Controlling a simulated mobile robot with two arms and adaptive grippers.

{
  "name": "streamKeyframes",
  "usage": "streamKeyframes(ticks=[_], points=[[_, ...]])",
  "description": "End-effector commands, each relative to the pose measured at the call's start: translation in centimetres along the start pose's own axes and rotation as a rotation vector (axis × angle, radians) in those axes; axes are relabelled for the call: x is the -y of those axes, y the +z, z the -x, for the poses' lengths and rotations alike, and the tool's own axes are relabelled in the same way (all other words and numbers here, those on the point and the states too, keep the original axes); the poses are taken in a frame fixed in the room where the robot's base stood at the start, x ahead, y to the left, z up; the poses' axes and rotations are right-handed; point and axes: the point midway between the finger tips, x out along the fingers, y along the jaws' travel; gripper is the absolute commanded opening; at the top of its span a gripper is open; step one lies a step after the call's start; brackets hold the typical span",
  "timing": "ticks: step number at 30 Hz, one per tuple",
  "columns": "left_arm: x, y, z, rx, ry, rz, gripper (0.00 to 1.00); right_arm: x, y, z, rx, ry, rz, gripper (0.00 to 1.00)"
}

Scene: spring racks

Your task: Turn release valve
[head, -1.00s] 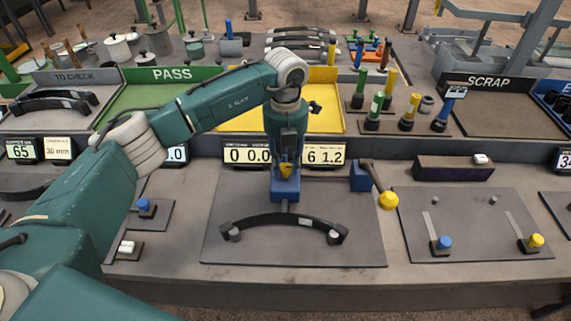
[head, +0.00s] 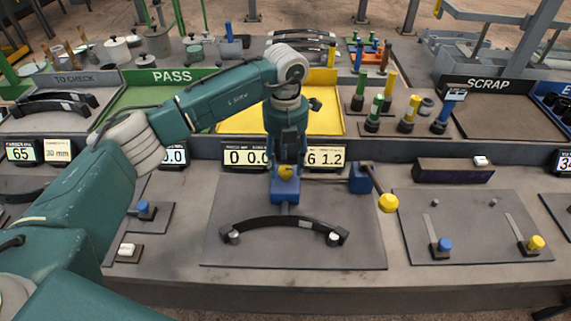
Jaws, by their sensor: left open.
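A blue press (head: 284,194) stands at the middle of the bench. A small yellow knob on its front (head: 286,172) looks like the release valve. My left gripper (head: 287,160) points down at this knob, with open fingers around or just above it. I cannot tell whether they touch it. A black curved leaf spring (head: 285,222) lies below the press, its ends on two small rollers. A lever with a yellow ball (head: 388,202) slants from a blue block (head: 361,178) right of the press. My right gripper is not in view.
Digital displays (head: 325,156) stand behind the press. A dark plate with blue and yellow knobs (head: 470,225) lies to the right. Green, yellow and grey trays, including the PASS tray (head: 150,95), line the back. Upright coloured gauges stand at the back right.

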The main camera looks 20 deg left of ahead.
Motion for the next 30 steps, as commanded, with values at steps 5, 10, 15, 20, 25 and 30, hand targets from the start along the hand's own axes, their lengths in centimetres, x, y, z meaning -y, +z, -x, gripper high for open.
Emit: streamKeyframes(ticks=[5,10,15,20,25,30], points=[[0.0,0.1,3.8,0.006,0.0,0.0,0.48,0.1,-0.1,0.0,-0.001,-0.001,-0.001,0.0],[-0.1,0.1,7.4,0.006,0.001,0.001,0.48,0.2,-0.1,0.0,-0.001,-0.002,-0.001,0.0],[0.0,0.1,9.8,0.004,0.001,0.002,0.48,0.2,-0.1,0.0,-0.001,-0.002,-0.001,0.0],[0.0,0.0,10.8,0.002,0.001,0.001,0.48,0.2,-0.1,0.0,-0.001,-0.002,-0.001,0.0],[0.0,0.0,10.9,0.002,0.001,0.001,0.48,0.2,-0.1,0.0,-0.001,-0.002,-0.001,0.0],[0.0,0.0,10.9,0.002,0.001,0.001,0.48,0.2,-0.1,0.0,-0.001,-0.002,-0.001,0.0]])
